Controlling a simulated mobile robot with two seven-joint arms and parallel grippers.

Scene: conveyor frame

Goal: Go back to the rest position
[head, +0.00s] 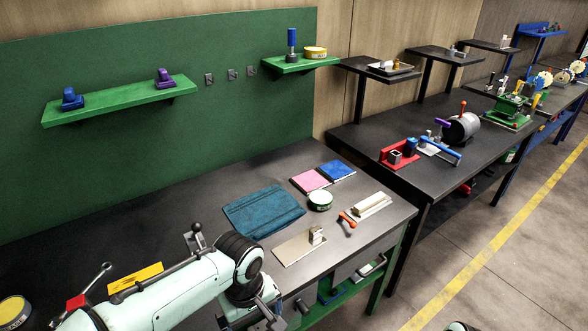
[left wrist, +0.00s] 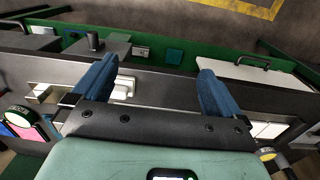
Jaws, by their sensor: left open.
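My left arm reaches in from the lower left of the head view, over the front of the nearest dark workbench (head: 165,205). My left gripper (head: 262,314) hangs at the bench's front edge, partly cut off by the bottom of the head view. In the left wrist view my left gripper (left wrist: 156,82) shows two blue fingers spread wide apart with nothing between them. Behind the fingers in that view are the bench edge and the green under-bench frame. My right gripper is not in view.
On the bench lie a teal cloth (head: 262,210), pink pad (head: 310,180), blue pad (head: 337,170), round tin (head: 320,200), orange-handled tool (head: 347,220) and metal plate (head: 295,248). A yellow-topped tin (head: 14,311) stands at lower left. Open floor (head: 490,240) lies right.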

